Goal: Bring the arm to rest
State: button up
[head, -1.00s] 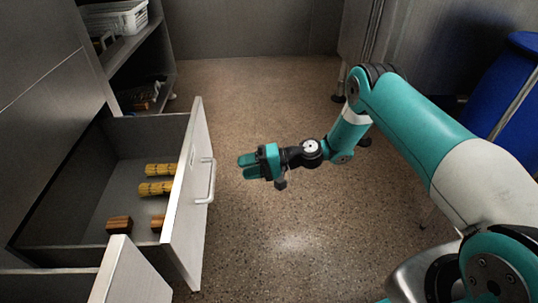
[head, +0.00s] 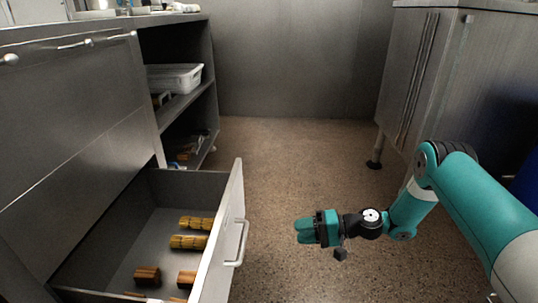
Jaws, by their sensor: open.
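My gripper (head: 304,230) is at the end of my teal arm, over the bare floor to the right of the open drawer. Its jaws are open, point left and hold nothing. A gap of floor shows between the gripper and the drawer's front panel (head: 220,245). The drawer's handle (head: 240,244) faces the gripper side.
Inside the drawer lie yellow ribbed rolls (head: 189,242) and brown wooden pieces (head: 147,275). A white perforated basket (head: 176,77) stands on the shelf behind. A metal cabinet (head: 430,80) stands at the right. The floor (head: 290,160) between is clear.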

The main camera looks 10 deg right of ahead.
jog(key=s+a+r+n+g+h+p, duration=0.1)
jog(key=s+a+r+n+h, duration=0.1)
jog(key=r, duration=0.6)
jog(key=s+a+r+n+g+h+p, duration=0.1)
jog(key=s+a+r+n+g+h, duration=0.15)
jog(key=r, duration=0.55)
jog(key=s+a+r+n+h+p, duration=0.1)
jog(key=s+r+n, duration=0.15)
jog(key=r, duration=0.55)
jog(key=s+d+r+n+h+p, duration=0.15)
jog(key=s+r, duration=0.25)
jog(key=s, duration=0.4)
jog(key=s+d+r+h+p, duration=0.2)
jog(key=s+r, duration=0.3)
jog(key=s, duration=0.2)
jog(key=s+d+r+n+h+p, duration=0.15)
jog(key=s+r, duration=0.25)
jog(key=s, duration=0.4)
notch_tip(320, 180, up, 37)
jog(key=m+p, duration=0.1)
jog(key=p, duration=3.5)
jog(key=shift+w+a+r+t+h, duration=0.15)
jog(key=shift+w+a+t+h, duration=0.2)
jog(key=shift+w, duration=0.05)
